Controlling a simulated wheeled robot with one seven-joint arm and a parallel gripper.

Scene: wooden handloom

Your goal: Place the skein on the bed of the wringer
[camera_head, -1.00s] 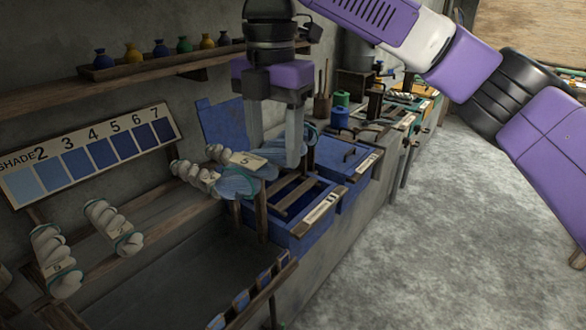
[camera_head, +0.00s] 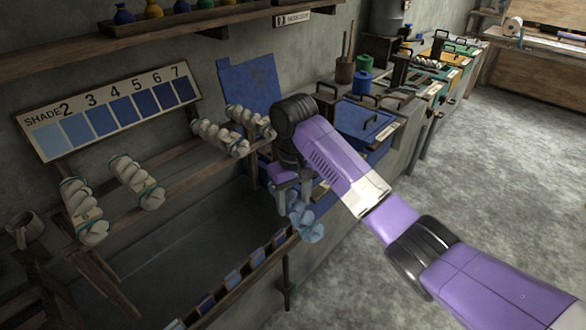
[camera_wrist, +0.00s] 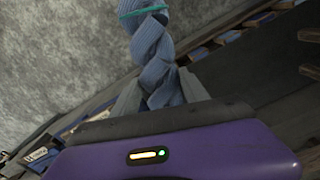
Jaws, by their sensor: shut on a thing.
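A light blue twisted skein (camera_wrist: 158,60) with a teal tie is held between the jaws of my gripper (camera_wrist: 160,92) in the wrist view. In the head view my gripper (camera_head: 293,192) points down near the front edge of the trough, and the blue skein (camera_head: 307,226) hangs below its fingers, partly hidden by them. Pale floor shows beyond the skein in the wrist view. I cannot pick out the wringer or its bed with certainty in these frames.
Several white skeins (camera_head: 137,182) hang on the wooden rails above the dark trough (camera_head: 190,245). A blue lidded vat (camera_head: 362,122) stands behind my arm. The grey floor (camera_head: 500,180) at right is open.

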